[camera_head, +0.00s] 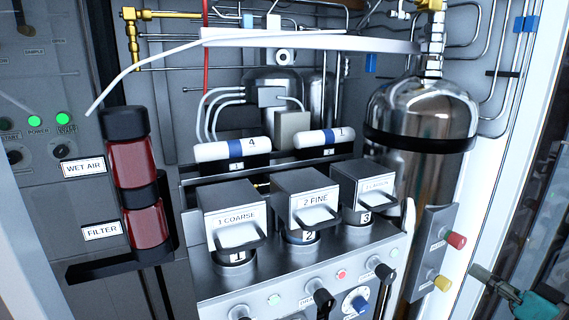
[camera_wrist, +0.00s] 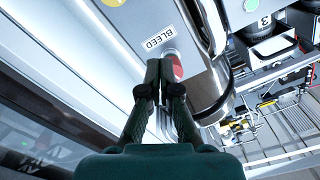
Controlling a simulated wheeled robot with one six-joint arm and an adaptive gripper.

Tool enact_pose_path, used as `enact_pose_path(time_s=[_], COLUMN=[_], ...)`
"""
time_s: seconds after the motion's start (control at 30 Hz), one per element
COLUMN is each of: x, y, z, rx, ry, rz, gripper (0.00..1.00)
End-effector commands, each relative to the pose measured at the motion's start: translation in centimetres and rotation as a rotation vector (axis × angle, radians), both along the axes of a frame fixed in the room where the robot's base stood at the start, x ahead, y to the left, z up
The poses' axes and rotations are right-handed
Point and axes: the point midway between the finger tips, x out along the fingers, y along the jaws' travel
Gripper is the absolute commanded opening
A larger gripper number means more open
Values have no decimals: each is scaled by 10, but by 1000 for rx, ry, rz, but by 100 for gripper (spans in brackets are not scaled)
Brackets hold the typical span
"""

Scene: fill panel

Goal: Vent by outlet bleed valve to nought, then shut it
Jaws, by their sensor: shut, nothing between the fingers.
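A red knob (camera_head: 455,240) sticks out from the small grey panel (camera_head: 425,262) at the right; a yellow knob (camera_head: 441,283) is below it. In the wrist view a label reading BLEED (camera_wrist: 160,38) is beside the red knob (camera_wrist: 173,66). My gripper (camera_head: 477,270) is shut and empty, to the right of this panel and lower than the red knob in the head view. In the wrist view my fingertips (camera_wrist: 152,64) overlap the red knob's edge; I cannot tell whether they touch it. No pressure reading is legible.
A tall steel cylinder (camera_head: 418,105) stands behind the small panel. Left of it is a console with boxes marked 1 COARSE (camera_head: 235,216), 2 FINE (camera_head: 312,200) and a third box (camera_head: 372,190). A white frame edge (camera_head: 500,170) runs close on the right.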

Motion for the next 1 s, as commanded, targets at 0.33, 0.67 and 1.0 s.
enact_pose_path(time_s=[0.33, 0.67, 1.0], x=[-18, -25, -21], y=[-6, 1, 16], z=[0, 8, 19], rx=[1, -2, 1], ry=[0, 0, 1], rz=[0, 0, 3], gripper=[0, 0, 0])
